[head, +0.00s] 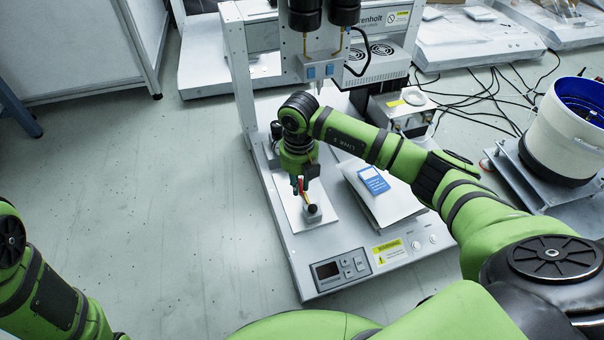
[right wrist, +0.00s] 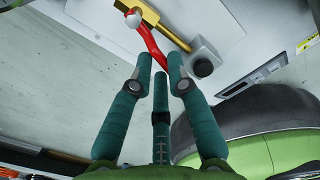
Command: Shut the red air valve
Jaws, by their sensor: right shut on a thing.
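The red valve lever (right wrist: 151,46) runs from a pale round pivot on the brass valve body (right wrist: 150,17) to between my right gripper's fingers. It lies at a slant to the body, neither in line nor clearly square to it. My right gripper (right wrist: 160,62) is shut on the lever's free end. In the head view, my right gripper (head: 299,180) points down over the valve, hiding part of it. A grey block with a black knob (head: 313,209) sits beside the valve; the knob also shows in the right wrist view (right wrist: 202,67). My left arm shows at lower left, its gripper out of frame.
The gantry machine's base has a control panel (head: 341,269) at the front. Screwdriver heads (head: 322,10) hang behind. A white bowl feeder (head: 562,130) stands at the right.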

